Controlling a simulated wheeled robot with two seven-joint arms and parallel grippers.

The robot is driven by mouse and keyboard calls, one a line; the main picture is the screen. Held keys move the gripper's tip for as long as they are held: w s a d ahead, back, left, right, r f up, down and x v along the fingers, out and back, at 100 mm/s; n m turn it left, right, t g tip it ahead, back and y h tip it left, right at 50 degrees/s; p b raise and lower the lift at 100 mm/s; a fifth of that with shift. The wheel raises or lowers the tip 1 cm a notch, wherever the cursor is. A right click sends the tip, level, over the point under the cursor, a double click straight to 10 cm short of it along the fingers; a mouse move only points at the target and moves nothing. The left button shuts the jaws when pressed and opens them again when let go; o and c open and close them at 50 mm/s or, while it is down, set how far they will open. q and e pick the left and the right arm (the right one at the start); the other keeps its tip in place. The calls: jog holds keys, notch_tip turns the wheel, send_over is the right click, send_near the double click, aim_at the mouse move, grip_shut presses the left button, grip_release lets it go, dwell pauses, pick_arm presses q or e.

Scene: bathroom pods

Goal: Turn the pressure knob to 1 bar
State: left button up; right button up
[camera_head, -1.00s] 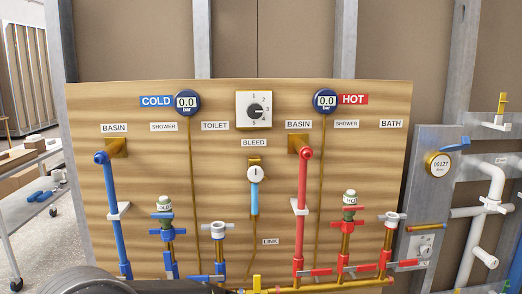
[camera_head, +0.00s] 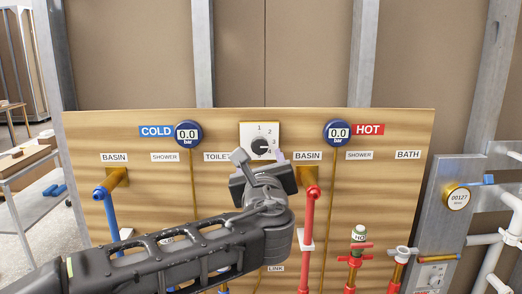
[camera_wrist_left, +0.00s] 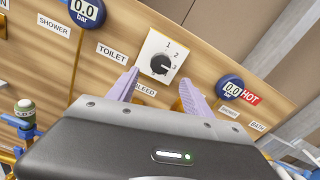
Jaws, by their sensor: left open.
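The pressure knob (camera_head: 259,146) is a dark round dial on a white square plate high on the wooden board. Its pointer faces right, near the 3; the 1 is at the top of the plate. The knob also shows in the left wrist view (camera_wrist_left: 159,64). My left gripper (camera_head: 259,160) is just below and in front of the plate, open and empty. In the wrist view its two pale purple fingers stand on either side of the knob, apparently short of touching it. My right gripper is not in view.
The cold gauge (camera_head: 188,133) and hot gauge (camera_head: 338,132) both read 0.0 bar, either side of the plate. A blue pipe (camera_head: 110,210) and a red pipe (camera_head: 309,215) stand out from the board. My left arm hides much of the lower board.

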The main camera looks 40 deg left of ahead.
aim_at(261, 149)
pick_arm(q)
jog(key=p+x, duration=0.2)
jog(key=x, duration=0.4)
jog(key=shift+w+a+r, duration=0.1)
jog(key=shift+w+a, duration=0.45)
jog(key=shift+w, duration=0.1)
grip_shut()
